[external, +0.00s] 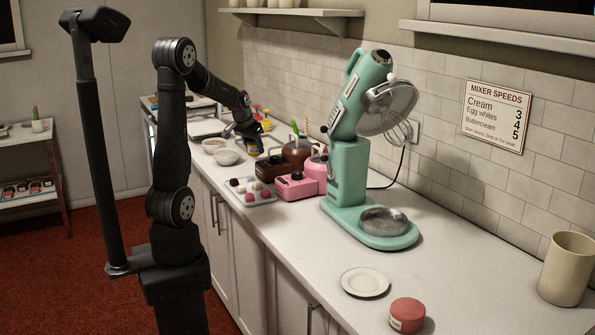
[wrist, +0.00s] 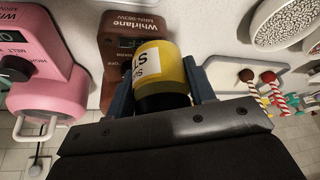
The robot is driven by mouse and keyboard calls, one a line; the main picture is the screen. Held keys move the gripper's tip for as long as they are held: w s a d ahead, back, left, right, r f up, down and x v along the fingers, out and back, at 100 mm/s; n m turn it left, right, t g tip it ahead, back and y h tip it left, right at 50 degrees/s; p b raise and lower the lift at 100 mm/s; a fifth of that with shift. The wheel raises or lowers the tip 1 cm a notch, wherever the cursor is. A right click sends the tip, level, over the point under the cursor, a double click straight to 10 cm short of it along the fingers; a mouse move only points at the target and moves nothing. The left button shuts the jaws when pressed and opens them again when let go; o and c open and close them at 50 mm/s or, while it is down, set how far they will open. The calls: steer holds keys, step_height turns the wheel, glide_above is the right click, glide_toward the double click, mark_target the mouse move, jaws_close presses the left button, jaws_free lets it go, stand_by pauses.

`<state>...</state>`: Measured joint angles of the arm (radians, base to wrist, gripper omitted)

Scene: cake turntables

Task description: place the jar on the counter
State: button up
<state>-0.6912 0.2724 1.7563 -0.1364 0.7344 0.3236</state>
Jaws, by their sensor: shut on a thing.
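My gripper (wrist: 162,95) is shut on a yellow jar (wrist: 174,62) with a white label, its dark end toward the gripper. In the external view my gripper (external: 246,133) is over the far part of the white counter (external: 470,283), near the brown machine. The jar is small and partly hidden there, so I cannot tell whether it touches the counter. A pink-red jar (external: 407,315) with a pale label stands on the near counter, away from the gripper.
Close to the gripper are a brown melter (external: 298,153), a pink melter (external: 297,188), a tray of sweets (external: 251,200) and bowls (external: 226,157). A green stand mixer (external: 348,170) stands mid-counter. A white plate (external: 365,282) and a beige canister (external: 566,268) are nearer. The front right counter has free room.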

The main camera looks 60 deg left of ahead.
steer(key=a+f, duration=0.2)
steer(key=a, duration=0.1)
steer(key=s+a+f, duration=0.1)
steer(key=a, duration=0.2)
steer(key=s+a+f, duration=0.1)
steer(key=a+f, duration=0.1)
steer(key=a, duration=0.1)
steer(key=shift+s+f, duration=0.15)
steer(key=shift+f, duration=0.2)
steer(key=shift+a+f, duration=0.1)
steer(key=shift+f, duration=1.95)
steer(key=shift+f, duration=0.15)
steer(key=o, duration=1)
steer(key=shift+o, duration=0.2)
steer(key=v, duration=1.2)
steer(key=shift+r, duration=0.25)
steer(key=shift+f, duration=0.15)
